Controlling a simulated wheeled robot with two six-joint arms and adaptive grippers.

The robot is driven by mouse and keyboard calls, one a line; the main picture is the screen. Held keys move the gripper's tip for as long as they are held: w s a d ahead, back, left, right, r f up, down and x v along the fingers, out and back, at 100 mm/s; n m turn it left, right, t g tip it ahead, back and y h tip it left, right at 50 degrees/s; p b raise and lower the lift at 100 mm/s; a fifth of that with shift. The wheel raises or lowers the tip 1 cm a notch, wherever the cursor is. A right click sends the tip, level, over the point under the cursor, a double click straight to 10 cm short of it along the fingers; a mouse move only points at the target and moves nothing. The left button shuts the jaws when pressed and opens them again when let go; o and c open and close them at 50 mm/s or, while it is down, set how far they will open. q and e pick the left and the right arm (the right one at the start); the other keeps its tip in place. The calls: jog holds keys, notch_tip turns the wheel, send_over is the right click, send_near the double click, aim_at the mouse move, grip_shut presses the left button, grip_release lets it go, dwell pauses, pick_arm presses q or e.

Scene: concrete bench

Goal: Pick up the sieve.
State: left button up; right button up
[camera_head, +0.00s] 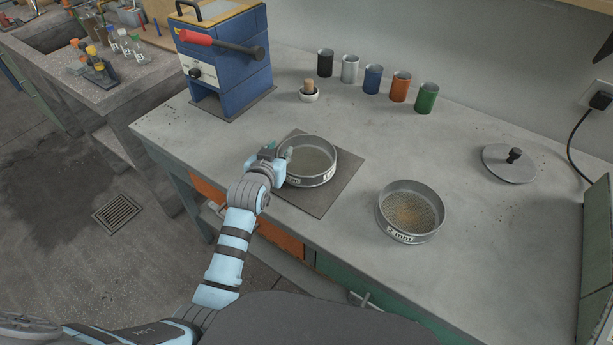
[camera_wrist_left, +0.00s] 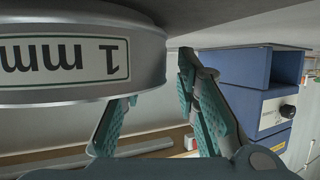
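A round metal sieve (camera_head: 315,163) stands on a dark square mat (camera_head: 343,188) near the bench's front edge. My left gripper (camera_head: 278,156) is at the sieve's left rim. In the left wrist view the sieve wall (camera_wrist_left: 150,70) is close, with an upside-down "1 mm" label. My left gripper (camera_wrist_left: 158,78) is open there, its fingers spread. One finger is partly hidden behind the sieve's rim; the other is outside the wall with a visible gap. A second sieve (camera_head: 407,232), holding brownish grains, stands to the right. My right gripper is not in view.
A blue machine (camera_head: 228,65) with a red-handled lever stands behind left. A lid (camera_head: 510,165) lies at right. Bare bench surrounds the second sieve.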

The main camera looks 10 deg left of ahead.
pick_arm(q)
jog(key=shift+w+f, duration=0.3)
jog(key=shift+w, duration=0.2)
jog(key=shift+s+r, duration=0.1)
jog(key=shift+r, duration=0.05)
jog(key=shift+c, duration=0.8)
grip_shut()
jog(key=shift+r, duration=0.1)
